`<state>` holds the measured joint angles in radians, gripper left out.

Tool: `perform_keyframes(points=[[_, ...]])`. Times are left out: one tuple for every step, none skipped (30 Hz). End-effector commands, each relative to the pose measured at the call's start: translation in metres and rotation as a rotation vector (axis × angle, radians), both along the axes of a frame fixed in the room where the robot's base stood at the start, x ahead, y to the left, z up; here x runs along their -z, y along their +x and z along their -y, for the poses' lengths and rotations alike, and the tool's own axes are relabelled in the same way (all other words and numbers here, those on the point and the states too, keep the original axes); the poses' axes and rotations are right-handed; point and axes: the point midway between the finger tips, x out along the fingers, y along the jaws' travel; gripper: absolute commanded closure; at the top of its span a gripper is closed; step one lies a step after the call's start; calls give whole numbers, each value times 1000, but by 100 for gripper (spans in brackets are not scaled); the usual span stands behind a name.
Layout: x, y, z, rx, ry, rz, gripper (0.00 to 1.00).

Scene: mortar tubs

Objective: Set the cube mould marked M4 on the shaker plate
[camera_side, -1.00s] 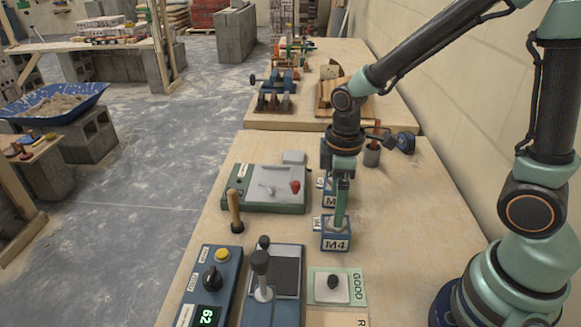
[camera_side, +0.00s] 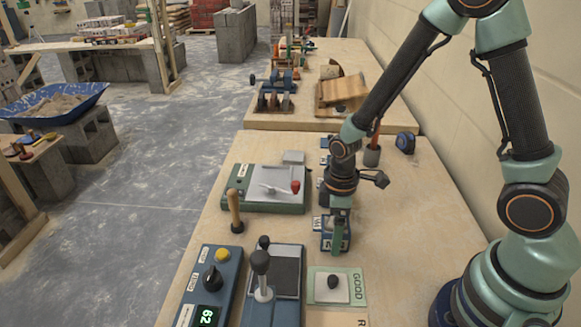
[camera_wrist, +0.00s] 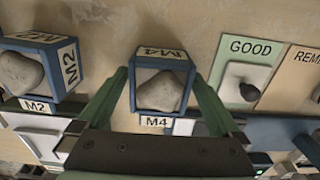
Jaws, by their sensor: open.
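The cube mould marked M4 (camera_wrist: 162,54) is a blue open box with a pale grey lump inside. It stands upright on the bench, and its M4 tag shows in the wrist view. My gripper (camera_wrist: 160,76) is open, with one green finger on either side of the mould. In the side view my gripper (camera_side: 338,236) is down at the M4 mould (camera_side: 325,242), a finger covering much of its front. I cannot tell if the fingers touch it. A dark plate on a blue base (camera_side: 288,275), possibly the shaker plate, is bare, front left of the mould.
A similar mould marked M2 (camera_wrist: 66,62) stands close by, mostly hidden in the side view. A GOOD card (camera_side: 357,287) holds a knobbed plate. Bench right of the mould is clear.

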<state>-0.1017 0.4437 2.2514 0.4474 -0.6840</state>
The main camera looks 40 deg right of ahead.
Motion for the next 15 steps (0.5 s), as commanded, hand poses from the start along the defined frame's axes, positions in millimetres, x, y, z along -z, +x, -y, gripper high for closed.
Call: perform_keyframes(points=[[0, 0, 0, 0, 0, 1, 0], [0, 0, 0, 0, 0, 1, 0], [0, 0, 0, 0, 0, 1, 0], [0, 0, 0, 0, 0, 1, 0], [0, 0, 0, 0, 0, 1, 0], [0, 0, 0, 0, 0, 1, 15], [0, 0, 0, 0, 0, 1, 27], [0, 0, 0, 0, 0, 1, 38], [0, 0, 0, 0, 0, 1, 54], [0, 0, 0, 0, 0, 1, 65], [0, 0, 0, 0, 0, 1, 76], [0, 0, 0, 0, 0, 1, 92], [0, 0, 0, 0, 0, 1, 100], [-1, 1, 0, 0, 1, 2, 100], [-1, 1, 0, 0, 1, 2, 100]])
